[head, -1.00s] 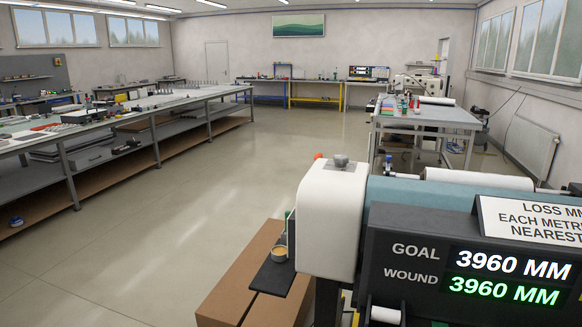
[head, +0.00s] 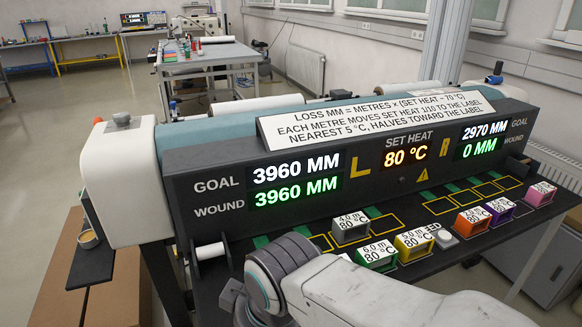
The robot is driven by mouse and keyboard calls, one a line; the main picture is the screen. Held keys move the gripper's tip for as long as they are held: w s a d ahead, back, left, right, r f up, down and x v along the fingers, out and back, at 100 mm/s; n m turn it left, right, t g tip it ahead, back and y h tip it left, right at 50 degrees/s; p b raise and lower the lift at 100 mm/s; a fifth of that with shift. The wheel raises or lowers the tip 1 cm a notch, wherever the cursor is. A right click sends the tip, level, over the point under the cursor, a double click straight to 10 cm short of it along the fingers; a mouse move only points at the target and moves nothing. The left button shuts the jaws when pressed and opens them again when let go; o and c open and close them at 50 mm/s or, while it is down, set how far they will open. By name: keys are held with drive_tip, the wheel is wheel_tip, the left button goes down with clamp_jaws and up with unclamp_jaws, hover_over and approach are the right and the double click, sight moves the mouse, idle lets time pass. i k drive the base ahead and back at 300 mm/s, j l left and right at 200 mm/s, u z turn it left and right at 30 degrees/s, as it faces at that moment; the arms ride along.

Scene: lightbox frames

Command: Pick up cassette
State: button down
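Labelled cassettes stand on the black shelf of a winding machine in the head view. A grey cassette (head: 350,231) sits inside a yellow outline on the left. A green cassette (head: 376,257) and a yellow one (head: 414,246) are nearer the front edge. An orange cassette (head: 471,223), a purple one (head: 501,211) and a pink one (head: 540,195) stand further right. My arm reaches in from the bottom right. Grey parts at its end, seemingly my gripper (head: 236,299), are left of the grey and green cassettes; its fingers are not clear.
The machine's panel (head: 340,165) reads 80 °C, left wound 3960 of 3960 MM, right wound 0 of 2970 MM. A white spool (head: 210,251) sticks out at left. Several yellow outlines, one of them here (head: 440,205), are empty.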

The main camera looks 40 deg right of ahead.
sight(355, 227)
drive_tip(key=l+z, duration=0.1)
drive_tip(key=z, duration=2)
